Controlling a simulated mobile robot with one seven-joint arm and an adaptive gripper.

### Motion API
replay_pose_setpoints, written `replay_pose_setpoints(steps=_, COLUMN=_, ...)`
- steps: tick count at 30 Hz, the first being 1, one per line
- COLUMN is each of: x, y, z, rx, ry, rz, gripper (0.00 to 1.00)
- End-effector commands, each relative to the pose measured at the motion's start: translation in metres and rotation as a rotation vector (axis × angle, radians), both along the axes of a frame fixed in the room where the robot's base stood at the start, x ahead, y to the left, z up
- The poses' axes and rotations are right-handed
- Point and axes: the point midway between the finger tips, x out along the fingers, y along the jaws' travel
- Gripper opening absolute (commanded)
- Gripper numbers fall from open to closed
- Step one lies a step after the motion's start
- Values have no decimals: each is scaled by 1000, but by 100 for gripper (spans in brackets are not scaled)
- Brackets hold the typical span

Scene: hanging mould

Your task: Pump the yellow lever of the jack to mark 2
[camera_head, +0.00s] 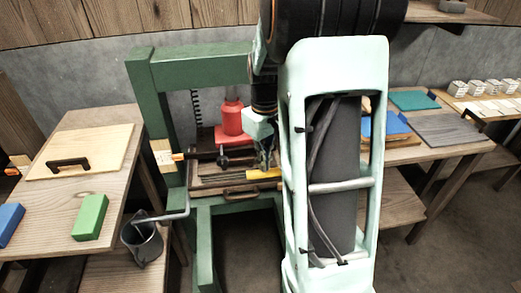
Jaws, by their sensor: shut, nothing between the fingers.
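The yellow lever (264,174) shows as a short, nearly level bar inside the green frame, just left of my arm. My gripper (266,166) points down and is shut and empty, right at the lever. I cannot tell whether its fingertips touch the lever. A red bottle-shaped body (232,118) stands on a red plate behind the lever; it may be part of the jack. A pale plate (162,152) with an orange pointer (178,156) is on the frame's left post. Its marks are too small to read. My arm hides the area to the right.
The green frame (195,66) surrounds the work area. A left table (50,203) holds a board with a black handle, a green block (90,217) and a blue block (10,223). A grey bucket (143,243) hangs beside the frame. Right tables hold boards and several small pale items.

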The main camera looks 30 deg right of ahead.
Motion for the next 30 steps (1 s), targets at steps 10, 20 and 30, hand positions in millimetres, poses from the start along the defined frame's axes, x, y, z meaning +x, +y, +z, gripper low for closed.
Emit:
replay_pose_setpoints(steps=10, x=0, y=0, z=-44, rx=1, ry=1, rz=0, gripper=0)
replay_pose_setpoints(steps=20, x=0, y=0, z=-80, rx=1, ry=1, rz=0, gripper=0)
replay_pose_setpoints(steps=30, x=0, y=0, z=-75, rx=0, ry=0, rz=0, gripper=0)
